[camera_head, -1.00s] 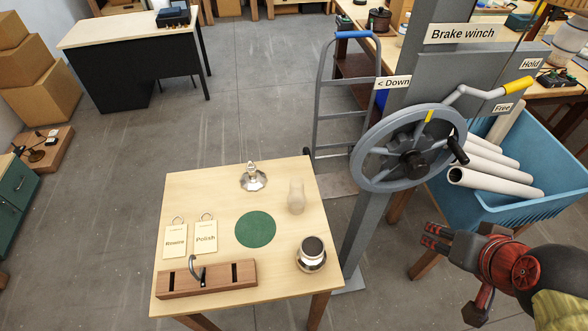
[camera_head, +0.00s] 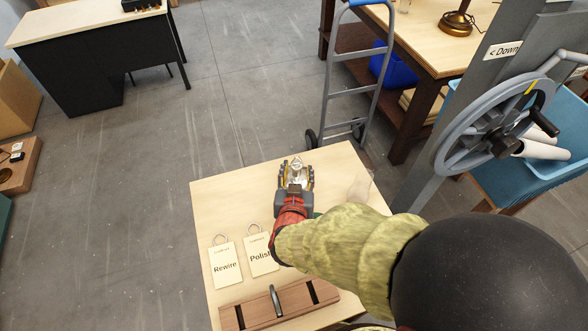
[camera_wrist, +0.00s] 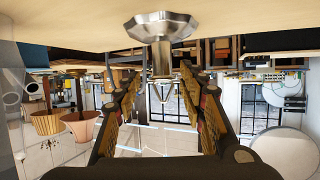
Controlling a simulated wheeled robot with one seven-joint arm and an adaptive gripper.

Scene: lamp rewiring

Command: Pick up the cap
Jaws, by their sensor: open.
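The cap (camera_head: 296,164), a small silver piece with a wide faceted flange and a narrow stem, stands near the far edge of the small wooden table (camera_head: 330,160). In the wrist view, which is upside down, the cap (camera_wrist: 160,27) has its flange at the tabletop and its stem pointing down the picture. My gripper (camera_head: 297,180) is low over the table at the cap. In the wrist view my gripper (camera_wrist: 161,74) is open, with one finger on each side of the stem's line and gaps on both sides.
Two tags, Rewire (camera_head: 225,266) and Polish (camera_head: 262,256), lie on the table. A wooden slotted block (camera_head: 245,315) is at its near edge. A pale rounded piece (camera_head: 361,187) stands right of my arm. A winch wheel (camera_head: 490,130) and hand truck (camera_head: 330,90) stand beyond the table.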

